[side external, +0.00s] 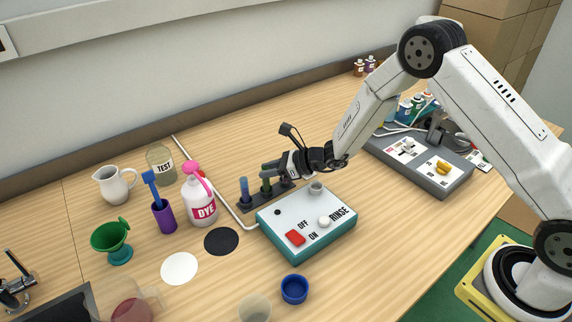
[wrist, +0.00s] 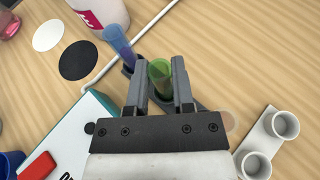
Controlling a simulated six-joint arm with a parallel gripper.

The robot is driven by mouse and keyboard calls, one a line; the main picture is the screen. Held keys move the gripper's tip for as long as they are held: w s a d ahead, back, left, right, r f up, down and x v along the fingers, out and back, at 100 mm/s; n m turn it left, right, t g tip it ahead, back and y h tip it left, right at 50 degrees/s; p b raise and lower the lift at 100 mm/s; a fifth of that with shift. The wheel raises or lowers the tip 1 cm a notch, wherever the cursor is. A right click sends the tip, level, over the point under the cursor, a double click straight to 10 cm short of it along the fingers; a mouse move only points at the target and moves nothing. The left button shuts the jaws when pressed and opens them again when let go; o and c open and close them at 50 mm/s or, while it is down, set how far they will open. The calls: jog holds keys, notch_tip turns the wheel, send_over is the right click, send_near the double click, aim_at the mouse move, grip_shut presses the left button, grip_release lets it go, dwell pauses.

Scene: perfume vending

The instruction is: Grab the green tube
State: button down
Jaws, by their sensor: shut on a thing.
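The green tube (wrist: 160,72) stands between the two fingers of my gripper (wrist: 159,85) in the wrist view, and the gripper is shut on it. In the side view the green tube (side external: 266,183) is upright in a dark rack (side external: 262,203), with my gripper (side external: 271,167) reaching it from the right. A blue tube (side external: 244,188) stands beside it in the same rack; it also shows in the wrist view (wrist: 119,44). The tube's lower end is hidden in the rack.
The teal and white RINSE box (side external: 295,250) lies just in front of the rack. A white DYE bottle (side external: 201,204) stands to the left. A white holder with two round cups (wrist: 268,143) shows at right in the wrist view. A black disc (side external: 221,241) lies flat nearby.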

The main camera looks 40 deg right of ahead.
jog(key=shift+r, duration=0.15)
jog(key=shift+r, duration=0.75)
jog(key=s+d+r, duration=0.2)
jog(key=s+r, duration=0.9)
jog(key=s, duration=0.2)
jog(key=shift+s+d+r, duration=0.15)
jog(key=shift+s+d, duration=0.05)
jog(key=shift+s, duration=0.2)
